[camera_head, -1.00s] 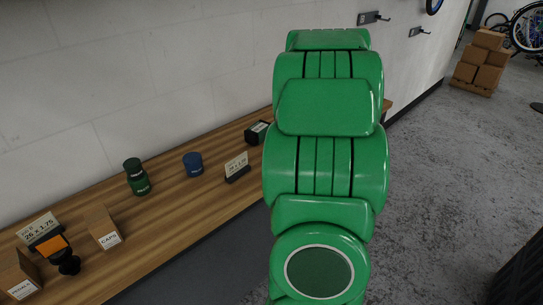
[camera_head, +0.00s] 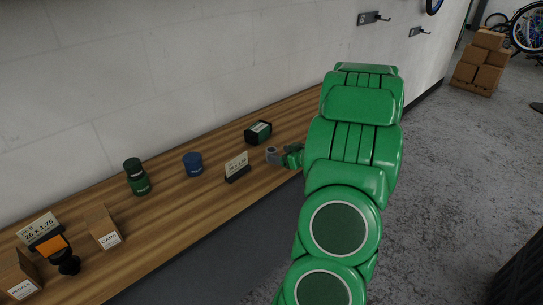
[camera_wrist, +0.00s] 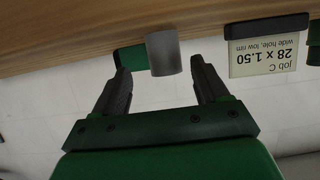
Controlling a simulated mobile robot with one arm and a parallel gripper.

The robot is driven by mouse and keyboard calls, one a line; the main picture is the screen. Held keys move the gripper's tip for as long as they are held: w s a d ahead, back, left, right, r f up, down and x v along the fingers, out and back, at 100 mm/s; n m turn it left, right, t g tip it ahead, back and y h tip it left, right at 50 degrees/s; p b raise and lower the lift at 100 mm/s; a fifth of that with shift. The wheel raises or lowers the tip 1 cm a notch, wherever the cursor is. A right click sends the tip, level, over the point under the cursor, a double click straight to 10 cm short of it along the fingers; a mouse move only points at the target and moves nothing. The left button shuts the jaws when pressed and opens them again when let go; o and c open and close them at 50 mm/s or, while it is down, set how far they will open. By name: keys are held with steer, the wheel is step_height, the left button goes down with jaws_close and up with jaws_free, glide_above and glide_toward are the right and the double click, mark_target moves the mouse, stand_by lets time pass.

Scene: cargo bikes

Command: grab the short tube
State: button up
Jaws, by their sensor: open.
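A short grey tube (camera_head: 271,155) stands upright near the front edge of the wooden shelf, to the right of the small sign card. It also shows in the wrist view (camera_wrist: 164,53), where the picture is upside down. My gripper (camera_wrist: 160,63) is open, its two dark fingers pointing at the tube, one on each side. The tube's near part lies between the fingertips, with a gap visible on both sides. In the head view my gripper (camera_head: 284,156) is small and partly hidden by my arm, right beside the tube.
A black and green box (camera_head: 258,132) stands behind the tube. The sign card (camera_head: 237,166), reading 28 x 1.50 in the wrist view, is to its left. Further left are a blue tub (camera_head: 193,164), stacked green tubs (camera_head: 136,178) and cartons (camera_head: 102,228). The wall runs behind the shelf.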

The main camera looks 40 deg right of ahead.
steer(key=x, duration=0.4)
steer(key=shift+a+f, duration=0.25)
steer(key=shift+a, duration=0.1)
steer(key=shift+w+f, duration=0.15)
steer(key=shift+w, duration=0.35)
steer(key=c, duration=1.2)
